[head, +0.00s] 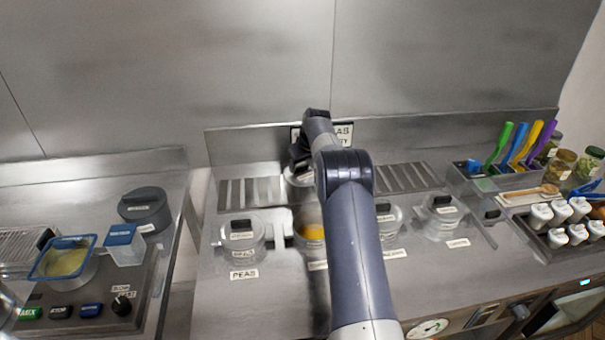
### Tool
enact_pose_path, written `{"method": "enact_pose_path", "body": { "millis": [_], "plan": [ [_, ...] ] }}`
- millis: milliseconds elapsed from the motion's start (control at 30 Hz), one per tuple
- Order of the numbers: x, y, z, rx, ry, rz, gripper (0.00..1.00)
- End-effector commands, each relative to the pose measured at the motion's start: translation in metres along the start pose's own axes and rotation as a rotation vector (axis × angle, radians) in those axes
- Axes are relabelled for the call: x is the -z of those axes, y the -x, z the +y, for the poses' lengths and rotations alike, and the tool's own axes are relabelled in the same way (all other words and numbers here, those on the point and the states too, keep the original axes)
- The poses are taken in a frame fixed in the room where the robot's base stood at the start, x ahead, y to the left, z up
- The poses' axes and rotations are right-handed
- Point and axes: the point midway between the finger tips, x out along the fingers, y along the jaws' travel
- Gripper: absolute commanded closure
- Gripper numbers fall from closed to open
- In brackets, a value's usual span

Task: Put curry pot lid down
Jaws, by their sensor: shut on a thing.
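My arm reaches across the middle of the range and hides part of what lies behind it. My gripper (299,162) is at the back, in front of the rear panel, shut on the curry pot lid (295,179). The lid is pale and mostly hidden by my gripper and arm. It is near the slotted strip at the back; I cannot tell whether it touches the surface. The curry pot (312,232) is uncovered nearer the front, with orange-yellow content showing; my arm covers its right side.
A lidded peas pot (242,240) stands left of the curry pot. Lidded pots (387,217) and (440,216) stand right. Slotted strips (250,193) and (405,177) run along the back. Colored-handled utensils (520,143) and white bottles (567,223) are far right.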

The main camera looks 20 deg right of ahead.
Motion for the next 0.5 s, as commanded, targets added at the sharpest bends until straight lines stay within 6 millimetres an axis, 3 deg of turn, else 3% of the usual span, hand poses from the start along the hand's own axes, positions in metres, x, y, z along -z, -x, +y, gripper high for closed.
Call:
{"method": "enact_pose_path", "body": {
  "millis": [300,500],
  "plan": [
    [-0.014,-0.033,0.000,0.001,-0.002,-0.001,0.72],
    [-0.015,-0.035,0.000,0.000,-0.001,0.002,0.72]
  ]
}}
